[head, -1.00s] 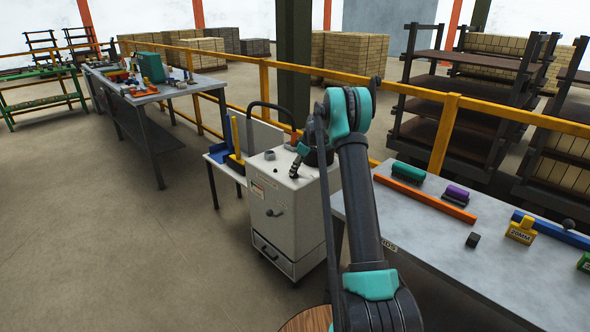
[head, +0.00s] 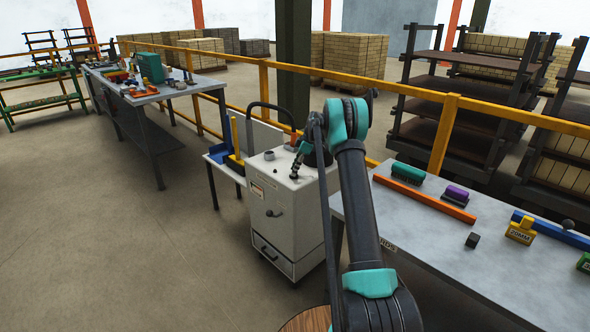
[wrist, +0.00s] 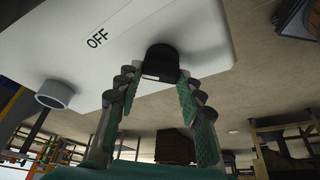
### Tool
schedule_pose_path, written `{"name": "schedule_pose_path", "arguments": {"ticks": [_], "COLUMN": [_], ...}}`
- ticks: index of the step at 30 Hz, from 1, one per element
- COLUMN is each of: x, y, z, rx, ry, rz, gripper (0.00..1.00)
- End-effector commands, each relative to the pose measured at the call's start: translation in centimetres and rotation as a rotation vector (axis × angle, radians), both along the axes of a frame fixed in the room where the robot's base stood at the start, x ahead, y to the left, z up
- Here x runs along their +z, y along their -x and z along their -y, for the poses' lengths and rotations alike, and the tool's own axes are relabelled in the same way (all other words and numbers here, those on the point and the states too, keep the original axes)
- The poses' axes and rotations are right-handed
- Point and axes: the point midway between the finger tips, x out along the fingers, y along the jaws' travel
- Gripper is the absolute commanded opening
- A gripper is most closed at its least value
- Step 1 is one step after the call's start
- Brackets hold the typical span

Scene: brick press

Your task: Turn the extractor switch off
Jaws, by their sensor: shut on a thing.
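The extractor switch is a black knob (wrist: 162,60) on the white top of a cabinet, seen in the wrist view. The word OFF is printed on the white panel (wrist: 120,30) to the left of the knob. My gripper (wrist: 158,80) has its fingers on either side of the knob and is shut on it. A pale mark shows on the knob's near edge; which setting it points to I cannot tell. In the head view my gripper (head: 293,176) is at the top of the white cabinet (head: 290,225), and the knob is hidden by the fingers.
A short grey pipe stub (head: 269,155) stands on the cabinet top near my gripper. A curved black handle rises behind. A grey table (head: 430,230) with tools is at the right. A yellow rail (head: 420,118) runs behind. Open floor lies at the left.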

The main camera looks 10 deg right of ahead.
Motion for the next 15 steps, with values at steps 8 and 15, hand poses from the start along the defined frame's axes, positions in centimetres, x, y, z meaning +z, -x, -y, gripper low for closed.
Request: {"name": "schedule_pose_path", "arguments": {"ticks": [8,15], "x": [0.01,0.00], "y": [-0.02,-0.01], "z": [0.04,0.02], "rx": [0.000,0.000], "ry": [0.001,0.000], "rz": [0.001,0.001], "gripper": [0.44,0.59]}}
